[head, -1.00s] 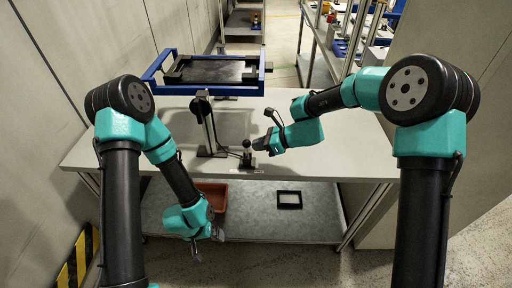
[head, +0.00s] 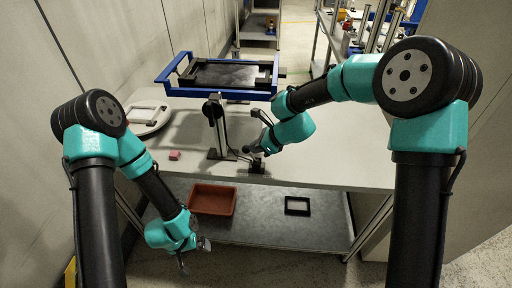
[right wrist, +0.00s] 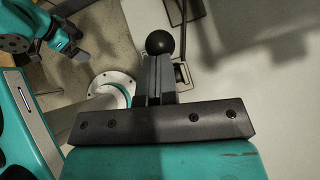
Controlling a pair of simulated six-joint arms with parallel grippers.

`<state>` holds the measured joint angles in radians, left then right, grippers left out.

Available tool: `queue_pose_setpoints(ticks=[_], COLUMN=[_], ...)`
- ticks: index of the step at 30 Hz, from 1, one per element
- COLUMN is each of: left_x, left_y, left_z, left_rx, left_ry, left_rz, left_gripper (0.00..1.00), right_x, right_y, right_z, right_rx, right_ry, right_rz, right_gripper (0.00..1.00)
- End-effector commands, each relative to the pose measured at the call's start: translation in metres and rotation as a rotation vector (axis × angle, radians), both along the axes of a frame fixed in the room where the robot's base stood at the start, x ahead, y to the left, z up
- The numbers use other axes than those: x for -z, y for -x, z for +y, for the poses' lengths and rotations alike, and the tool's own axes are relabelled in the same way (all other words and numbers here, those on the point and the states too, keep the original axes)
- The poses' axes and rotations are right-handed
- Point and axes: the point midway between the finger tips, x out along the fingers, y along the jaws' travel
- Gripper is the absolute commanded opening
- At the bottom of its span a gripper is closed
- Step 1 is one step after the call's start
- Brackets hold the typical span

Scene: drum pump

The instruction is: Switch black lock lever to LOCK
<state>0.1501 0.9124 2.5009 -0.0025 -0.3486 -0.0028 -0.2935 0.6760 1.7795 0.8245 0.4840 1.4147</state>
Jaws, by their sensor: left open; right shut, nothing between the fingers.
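The lock lever's black ball knob (right wrist: 160,43) shows in the right wrist view just beyond my right fingertips. In the head view its dark base (head: 257,167) sits at the table's front edge; the knob is hidden or blends with my gripper there. My right gripper (head: 250,148) is shut and empty at the lever; its fingers (right wrist: 154,75) are together in the right wrist view. I cannot tell whether they touch the knob. The lever's setting is not readable. My left gripper (head: 194,256) is open and empty, low in front of the table.
A round white plate (head: 146,125) and a pink block (head: 174,155) lie at left. A red-brown bin (head: 212,200) and a black frame (head: 297,206) are on the lower shelf.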

Motion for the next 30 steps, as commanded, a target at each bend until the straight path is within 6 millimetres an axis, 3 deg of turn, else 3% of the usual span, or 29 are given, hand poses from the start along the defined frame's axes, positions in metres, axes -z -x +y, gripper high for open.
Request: queue_pose_setpoints(ticks=[20,30], left_x=[0.000,0.000], left_y=[0.000,0.000], left_z=[0.000,0.000], left_rx=[0.000,0.000], left_ry=[0.000,0.000], left_rz=[0.000,0.000], left_gripper=[1.00,1.00], right_x=[-0.001,-0.030], right_y=[0.000,0.006], right_z=[0.002,-0.016], right_rx=[0.001,0.002], right_ry=[-0.001,-0.002], right_rz=[-0.001,-0.004], right_gripper=[0.00,0.00])
